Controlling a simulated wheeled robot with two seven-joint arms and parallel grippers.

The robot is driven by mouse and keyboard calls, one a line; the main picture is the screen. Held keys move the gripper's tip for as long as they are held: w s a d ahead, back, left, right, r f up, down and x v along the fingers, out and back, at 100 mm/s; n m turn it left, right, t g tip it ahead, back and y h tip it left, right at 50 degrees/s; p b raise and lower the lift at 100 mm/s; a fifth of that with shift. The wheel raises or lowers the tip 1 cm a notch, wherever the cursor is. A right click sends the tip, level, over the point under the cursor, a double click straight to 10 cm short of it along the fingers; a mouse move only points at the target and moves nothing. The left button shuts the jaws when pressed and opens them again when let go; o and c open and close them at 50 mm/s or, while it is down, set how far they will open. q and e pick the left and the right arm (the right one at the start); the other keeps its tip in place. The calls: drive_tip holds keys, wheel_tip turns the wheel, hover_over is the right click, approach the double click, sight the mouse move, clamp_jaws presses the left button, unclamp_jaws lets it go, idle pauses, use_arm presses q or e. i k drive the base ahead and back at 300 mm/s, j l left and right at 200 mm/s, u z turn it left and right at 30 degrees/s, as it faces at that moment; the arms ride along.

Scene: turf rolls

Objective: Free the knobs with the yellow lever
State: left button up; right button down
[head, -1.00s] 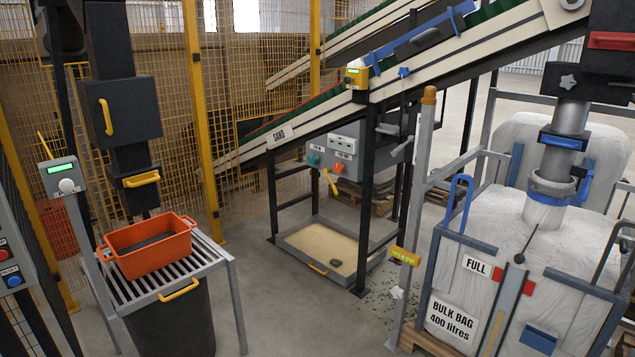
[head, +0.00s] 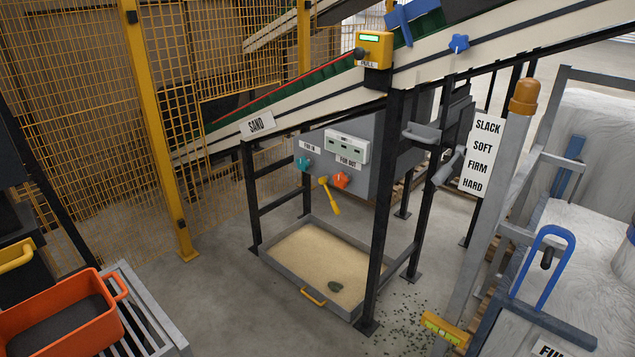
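The yellow lever (head: 330,198) hangs at a slant below the grey control box (head: 358,172) under the conveyor. Its upper end lies between the two knobs. The teal knob (head: 303,164) is at the left, under a small label that seems to read "FUR IN". The orange knob (head: 342,180) is at the right, near a label reading "FUR OUT". A pale panel with dark slots sits above the knobs. Whether the lever touches either knob is too small to tell. Neither of my grippers shows in the head view.
A sand tray (head: 274,276) with a dark lump lies on the floor under the box. Black frame legs (head: 383,220) stand beside it. An orange bin (head: 55,315) is at lower left, bulk bags (head: 580,240) at right. Floor left of the tray is clear.

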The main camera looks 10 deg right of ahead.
sight(332, 200)
drive_tip(key=i+l+u, duration=0.2)
drive_tip(key=i, duration=0.2)
drive_tip(key=i+u, duration=0.25)
drive_tip(key=i, duration=0.2)
drive_tip(key=i+l+u, duration=0.2)
drive_tip(key=i, duration=0.2)
